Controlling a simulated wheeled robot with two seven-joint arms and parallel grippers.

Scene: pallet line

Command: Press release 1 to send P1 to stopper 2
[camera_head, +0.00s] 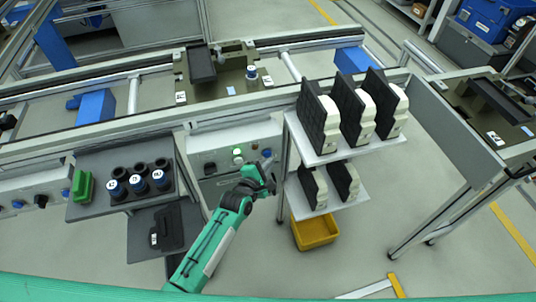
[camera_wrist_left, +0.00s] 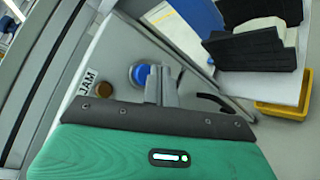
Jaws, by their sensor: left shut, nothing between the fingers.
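My left gripper (camera_head: 266,172) is shut and empty in front of a grey control panel (camera_head: 212,181) under the conveyor. A green button (camera_head: 238,151) and a blue button (camera_head: 267,153) show on the panel; the fingers are close to the blue one. In the left wrist view the shut fingers (camera_wrist_left: 160,78) are beside the blue button (camera_wrist_left: 140,75); I cannot tell whether they touch. A brown round control (camera_wrist_left: 103,89) is left of it. A dark pallet (camera_head: 229,91) with small labels sits on the conveyor above the panel. My right gripper is out of view.
A white two-level rack (camera_head: 327,152) with black and white parts stands right of the gripper, above a yellow bin (camera_head: 315,233). A grey shelf (camera_head: 90,163) holds cups and a green box (camera_head: 82,187) at left. Another pallet (camera_head: 490,107) is at far right.

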